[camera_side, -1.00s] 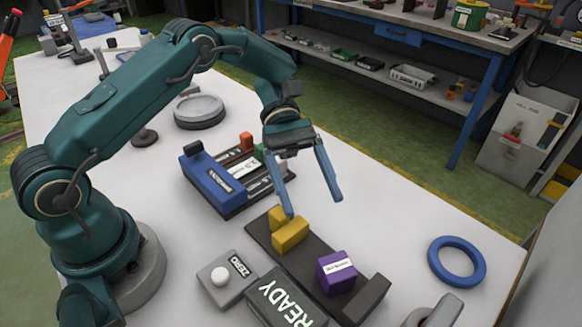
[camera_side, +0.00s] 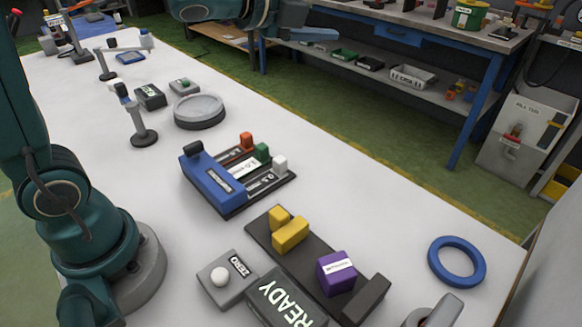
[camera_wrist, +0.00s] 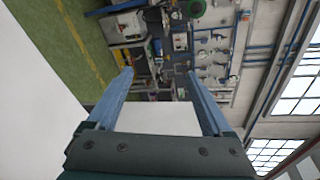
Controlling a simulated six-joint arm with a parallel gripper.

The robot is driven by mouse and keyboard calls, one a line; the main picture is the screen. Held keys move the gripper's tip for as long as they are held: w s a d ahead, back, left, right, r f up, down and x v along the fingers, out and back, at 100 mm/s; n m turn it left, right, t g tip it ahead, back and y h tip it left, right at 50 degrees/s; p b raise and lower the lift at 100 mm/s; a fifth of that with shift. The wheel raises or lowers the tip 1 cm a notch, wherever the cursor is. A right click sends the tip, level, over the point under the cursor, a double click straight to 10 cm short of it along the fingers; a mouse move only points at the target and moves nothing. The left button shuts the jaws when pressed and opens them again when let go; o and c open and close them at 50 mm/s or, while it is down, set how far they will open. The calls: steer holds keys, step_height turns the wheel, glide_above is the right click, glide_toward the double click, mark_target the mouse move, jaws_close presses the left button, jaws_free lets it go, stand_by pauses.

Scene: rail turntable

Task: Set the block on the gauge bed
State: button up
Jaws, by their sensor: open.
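A purple block (camera_side: 336,272) with a white label sits on the dark gauge bed (camera_side: 296,257), between a yellow two-part piece (camera_side: 289,234) and a dark end block (camera_side: 367,299). In the side view my arm is raised and my gripper is at the top edge, partly cut off, far above and away from the block. In the wrist view my gripper (camera_wrist: 161,75) shows two blue fingers wide apart with nothing between them. The block does not show in the wrist view.
By the bed are a ZERO box (camera_side: 228,279) with a white button and a READY sign (camera_side: 286,301). A blue unit with coloured tabs (camera_side: 219,182) stands behind. A blue ring (camera_side: 457,262) lies at right; the table between is clear.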

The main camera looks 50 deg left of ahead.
steer(key=s+a+f+n+g+y, duration=0.2)
steer(key=s+f+n, duration=0.1)
steer(key=s+n, duration=0.35)
steer(key=s+a+f+n+g+y, duration=0.2)
steer(key=s+f+n+g, duration=0.1)
steer(key=s+n, duration=0.4)
steer(key=s+d+f+n+g+h, duration=0.1)
steer(key=s+d+f+n+g, duration=0.1)
steer(key=s, duration=0.4)
steer(key=s+d+f+n+g+h, duration=0.1)
steer(key=s+d+f+n+g, duration=0.1)
steer(key=s+f+n, duration=0.3)
steer(key=shift+s+f+n+g, duration=0.15)
steer(key=shift+s+n+g, duration=0.4)
steer(key=shift+n, duration=0.4)
